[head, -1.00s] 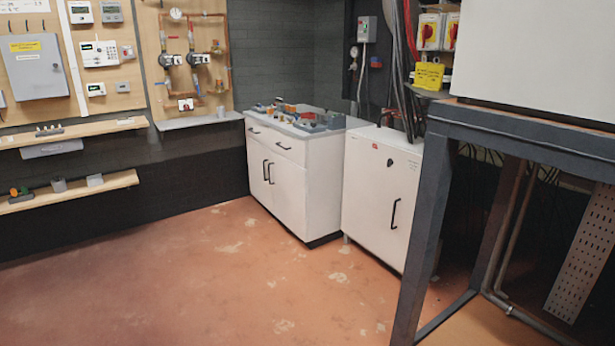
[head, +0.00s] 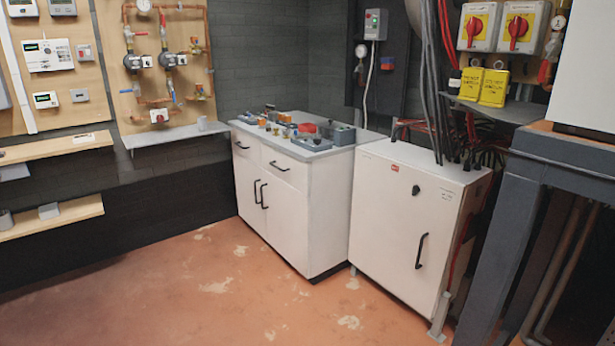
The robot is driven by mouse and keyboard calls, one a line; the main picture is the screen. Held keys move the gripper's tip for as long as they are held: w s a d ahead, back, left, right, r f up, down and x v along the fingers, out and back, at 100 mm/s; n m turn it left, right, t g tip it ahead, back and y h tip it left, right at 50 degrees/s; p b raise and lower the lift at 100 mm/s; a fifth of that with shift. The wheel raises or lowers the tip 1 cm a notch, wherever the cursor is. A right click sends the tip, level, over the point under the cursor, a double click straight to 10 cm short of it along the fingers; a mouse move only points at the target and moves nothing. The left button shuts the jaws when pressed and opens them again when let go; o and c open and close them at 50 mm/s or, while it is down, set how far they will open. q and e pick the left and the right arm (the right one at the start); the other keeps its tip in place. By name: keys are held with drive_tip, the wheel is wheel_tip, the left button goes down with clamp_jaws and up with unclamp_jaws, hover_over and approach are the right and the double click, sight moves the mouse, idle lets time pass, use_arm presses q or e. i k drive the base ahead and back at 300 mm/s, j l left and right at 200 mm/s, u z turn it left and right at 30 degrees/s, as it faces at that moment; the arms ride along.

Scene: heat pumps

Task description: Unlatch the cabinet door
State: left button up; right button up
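A white cabinet (head: 390,230) stands right of centre in the head view, with its door shut. The door has a black vertical handle (head: 421,250) and a small dark latch knob (head: 416,190) above it. A red label sits near the door's top left. To its left is a second white cabinet (head: 285,205) with two drawers and two doors, all shut, with black handles. Neither of my grippers shows in the view.
A dark metal frame (head: 510,230) stands close on the right, beside the white cabinet. Cables run down onto the cabinet top. Tools and parts lie on the left cabinet's grey top (head: 300,147). The orange floor (head: 230,290) in front is clear. Wooden shelves (head: 50,218) line the left wall.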

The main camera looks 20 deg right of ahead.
sight(416, 190)
drive_tip(key=i+z, duration=0.65)
drive_tip(key=i+j+z, duration=0.2)
drive_tip(key=z, duration=0.15)
drive_tip(key=i+j+z, duration=0.1)
drive_tip(key=i+z, duration=0.25)
drive_tip(key=i+j+z, duration=0.15)
drive_tip(key=z, duration=0.2)
drive_tip(key=i+j+z, duration=0.5)
drive_tip(key=i, duration=0.2)
drive_tip(key=i+j+z, duration=0.2)
drive_tip(key=i, duration=0.25)
